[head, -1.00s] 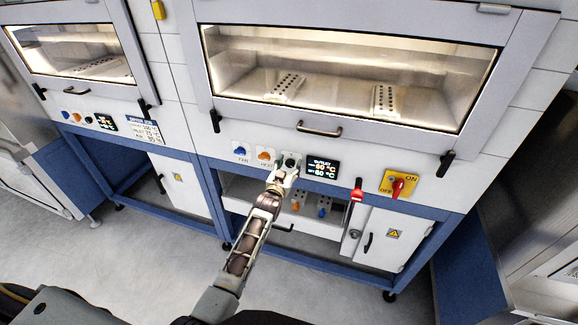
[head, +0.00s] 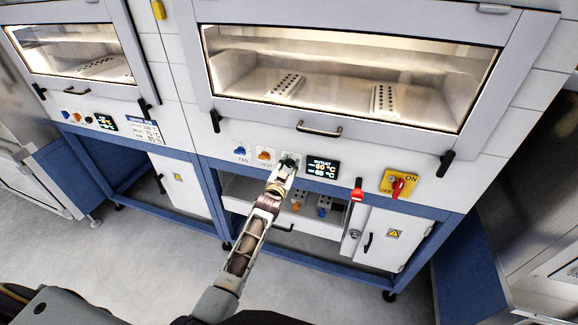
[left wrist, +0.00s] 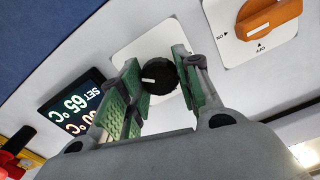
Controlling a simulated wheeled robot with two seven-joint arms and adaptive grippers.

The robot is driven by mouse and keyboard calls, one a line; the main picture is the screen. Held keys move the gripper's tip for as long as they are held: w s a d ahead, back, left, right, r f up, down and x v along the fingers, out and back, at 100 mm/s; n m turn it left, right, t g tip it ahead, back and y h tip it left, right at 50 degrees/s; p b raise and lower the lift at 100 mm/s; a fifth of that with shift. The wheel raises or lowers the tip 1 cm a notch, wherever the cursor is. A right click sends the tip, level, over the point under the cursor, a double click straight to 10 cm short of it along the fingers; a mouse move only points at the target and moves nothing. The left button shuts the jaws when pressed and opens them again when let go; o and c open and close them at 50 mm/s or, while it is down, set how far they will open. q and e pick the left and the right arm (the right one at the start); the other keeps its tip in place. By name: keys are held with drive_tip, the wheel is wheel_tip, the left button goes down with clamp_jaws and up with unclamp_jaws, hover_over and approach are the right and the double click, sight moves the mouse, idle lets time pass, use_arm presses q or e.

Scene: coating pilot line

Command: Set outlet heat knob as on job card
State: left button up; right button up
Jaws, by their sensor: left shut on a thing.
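The outlet heat knob (head: 289,158) is black with a white pointer line and sits on a pale plate on the right oven's front panel; it also shows in the left wrist view (left wrist: 158,76). My left gripper (head: 286,167) is shut on it, with green-padded fingers (left wrist: 160,92) on either side. The outlet display (head: 321,168) is right of the knob in the head view; in the left wrist view (left wrist: 75,102) it reads SET 65 °C. A blue-headed card (head: 145,131) is on the left oven's panel, its print too small to read surely. My right gripper is not in view.
An orange HEAT switch (head: 265,154) and a blue FAN switch (head: 240,151) sit left of the knob. A red lever (head: 357,190) and a yellow-plated red ON/OFF switch (head: 399,185) are to the right. A shelf with parts lies below.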

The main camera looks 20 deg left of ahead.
use_arm(q)
drive_tip(key=m, duration=0.5)
drive_tip(key=shift+b, duration=0.3)
drive_tip(key=m+b, duration=0.1)
drive_tip(key=m, duration=0.5)
drive_tip(key=shift+f+m+b, duration=0.1)
drive_tip(key=shift+m+b, duration=0.2)
drive_tip(key=shift+b, duration=0.05)
drive_tip(key=m+b, duration=0.1)
drive_tip(key=m, duration=0.9)
drive_tip(key=shift+d, duration=0.1)
drive_tip(key=o, duration=1)
drive_tip(key=shift+o, duration=0.2)
